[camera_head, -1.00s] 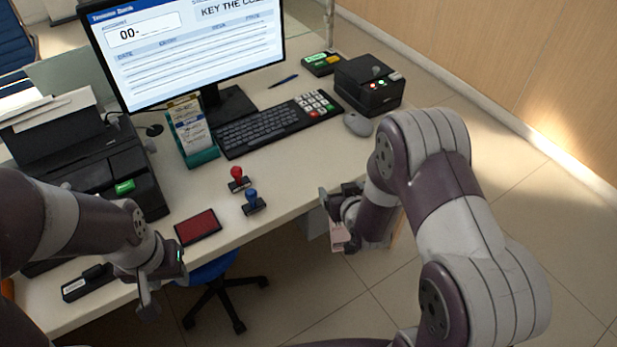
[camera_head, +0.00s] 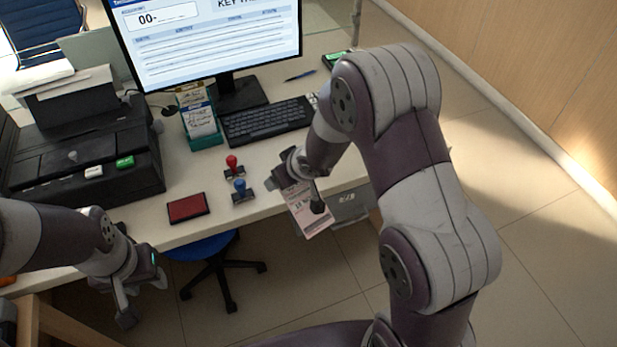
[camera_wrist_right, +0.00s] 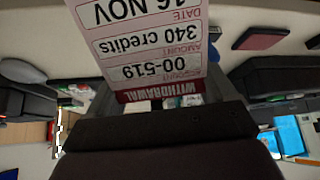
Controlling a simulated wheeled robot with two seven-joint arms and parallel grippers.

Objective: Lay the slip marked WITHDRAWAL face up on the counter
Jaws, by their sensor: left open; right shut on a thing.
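My right gripper (camera_head: 300,188) is shut on the pale pink WITHDRAWAL slip (camera_head: 311,215), which hangs tilted beyond the counter's front edge in the head view. The counter (camera_head: 265,172) lies behind and left of that gripper. My left gripper (camera_head: 138,290) is open and empty at lower left, in front of the counter.
A red-handled stamp (camera_head: 233,165), a blue-handled stamp (camera_head: 241,190) and a red ink pad (camera_head: 188,207) stand near the front edge. Behind are a teal slip holder (camera_head: 205,140), keyboard (camera_head: 265,122) and monitor (camera_head: 210,40). A black printer (camera_head: 85,150) is left. Bare counter lies right of the stamps.

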